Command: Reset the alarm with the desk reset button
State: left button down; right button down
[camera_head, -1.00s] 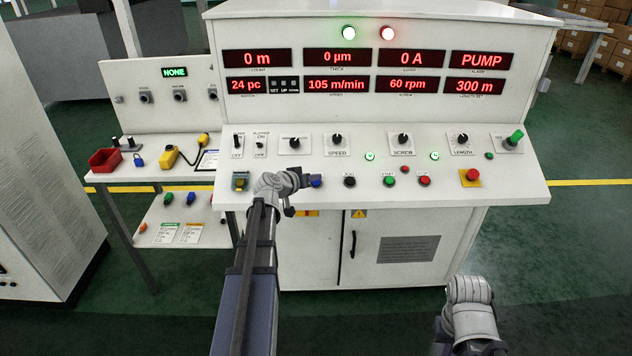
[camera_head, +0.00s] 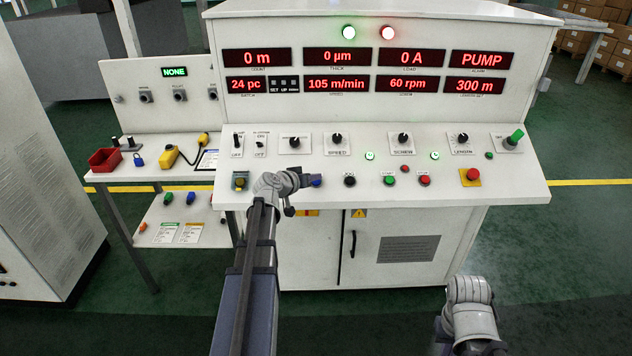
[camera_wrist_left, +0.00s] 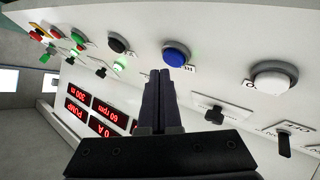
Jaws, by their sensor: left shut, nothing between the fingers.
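The blue button (camera_head: 316,181) is on the sloped desk of the white console, left of a black button. In the left wrist view the blue button (camera_wrist_left: 176,54) has a silver ring and a label beside it that I cannot fully read. My left gripper (camera_head: 304,180) is shut and empty, close beside the blue button. In the left wrist view its dark fingertips (camera_wrist_left: 160,74) point toward the button's edge; I cannot tell whether they touch. The alarm display (camera_head: 481,60) reads PUMP. My right arm shows at the lower right, its fingers out of sight.
A green button (camera_head: 389,180) and a red button (camera_head: 424,180) are farther right on the desk. A red mushroom button on a yellow plate (camera_head: 470,177) is at the right. A whitish button (camera_wrist_left: 273,77) is near the blue one. Switches and knobs line the panel above.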

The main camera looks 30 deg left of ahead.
pick_arm(q)
jog(key=shift+w+a+f, duration=0.1)
jog(key=shift+w+f, duration=0.05)
jog(key=shift+f, duration=0.15)
jog(key=shift+w+a+f+b, duration=0.1)
jog(key=shift+w+f+b, duration=0.05)
jog(key=shift+f+b, duration=0.4)
dwell(0.6)
jog(key=shift+r, duration=0.3)
jog(key=shift+s+d+r+p, duration=0.25)
jog(key=shift+s+r+p, duration=0.1)
jog(key=shift+r+p, duration=0.4)
jog(key=r+p, duration=0.1)
jog(key=s+r+p, duration=0.1)
jog(key=r+p, duration=0.1)
jog(key=s+d+r+p, duration=0.1)
jog(key=shift+r, duration=0.15)
dwell(0.4)
dwell(0.4)
